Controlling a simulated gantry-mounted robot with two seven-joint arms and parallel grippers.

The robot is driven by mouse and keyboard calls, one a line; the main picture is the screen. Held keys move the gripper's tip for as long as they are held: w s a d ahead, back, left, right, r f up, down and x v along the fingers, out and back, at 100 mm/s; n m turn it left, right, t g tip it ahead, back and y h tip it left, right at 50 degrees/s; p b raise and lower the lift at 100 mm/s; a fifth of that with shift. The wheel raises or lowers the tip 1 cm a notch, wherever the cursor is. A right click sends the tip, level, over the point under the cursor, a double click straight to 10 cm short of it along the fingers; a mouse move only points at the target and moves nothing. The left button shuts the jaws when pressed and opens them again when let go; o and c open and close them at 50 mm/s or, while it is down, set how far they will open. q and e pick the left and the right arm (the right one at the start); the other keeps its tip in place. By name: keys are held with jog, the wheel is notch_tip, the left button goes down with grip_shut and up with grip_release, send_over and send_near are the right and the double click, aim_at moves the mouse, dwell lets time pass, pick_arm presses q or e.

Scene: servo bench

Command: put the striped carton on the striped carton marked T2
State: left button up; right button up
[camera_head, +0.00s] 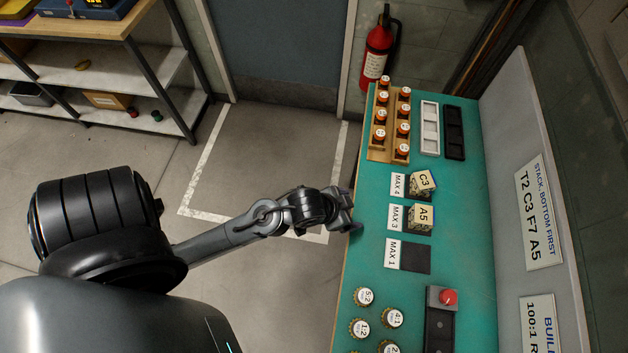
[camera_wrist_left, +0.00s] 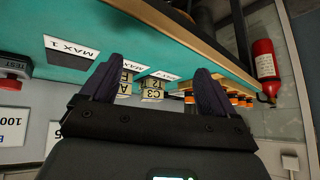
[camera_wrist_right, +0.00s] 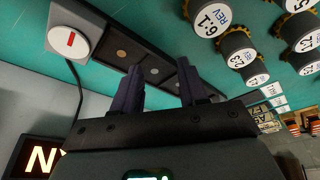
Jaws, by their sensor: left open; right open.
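A carton labelled C3 (camera_head: 423,182) stands on the bench at the MAX 4 place, tilted in the head view. A carton labelled A5 (camera_head: 422,214) stands at the MAX 3 place. Both have patterned sides, and each seems to top another carton; the left wrist view shows a second label by C3 (camera_wrist_left: 152,92), perhaps T2. The stripes are too small to make out. My left gripper (camera_head: 350,211) is open and empty, off the bench's left edge, left of both cartons. My right gripper (camera_wrist_right: 160,68) is open and empty, outside the head view.
An empty dark MAX 1 pad (camera_head: 416,259) lies nearer. A wooden rack (camera_head: 374,151) with several orange-capped bottles, a white tray (camera_head: 430,151) and a black tray (camera_head: 463,153) stand farther back. Several round parts (camera_head: 364,297) and a red-knobbed box (camera_head: 433,299) lie in front.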

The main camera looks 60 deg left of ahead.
pick_arm(q)
jog(key=s+r+g, duration=0.1)
jog(key=s+g, duration=0.3)
jog(key=s, duration=0.7)
jog(key=shift+d+n, duration=0.3)
pick_arm(e)
jog(key=shift+d, duration=0.15)
pick_arm(q)
jog(key=shift+r, duration=0.2)
pick_arm(e)
jog(key=shift+r, duration=0.15)
